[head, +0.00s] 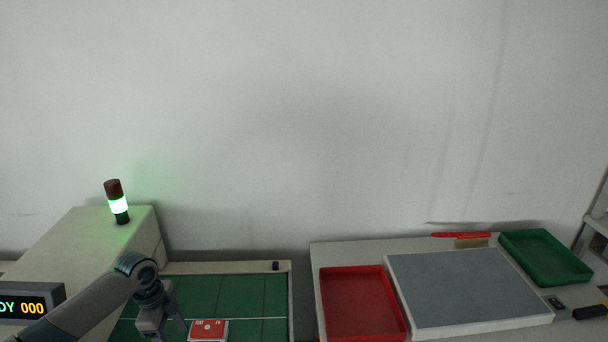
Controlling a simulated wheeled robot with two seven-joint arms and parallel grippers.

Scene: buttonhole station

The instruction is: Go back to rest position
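My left gripper (165,331) comes in from the lower left and points down over the green mat (245,298). Its two fingers look spread apart, with nothing visible between them; their tips are near the bottom edge of the head view. A red and white block (208,329) with small lettering lies on the mat just right of the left gripper, seemingly apart from it. My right gripper is not in view.
To the right are a red tray (362,300), a grey-topped board (460,285), a green tray (545,256), and a black item (590,312). A gap separates the two work surfaces.

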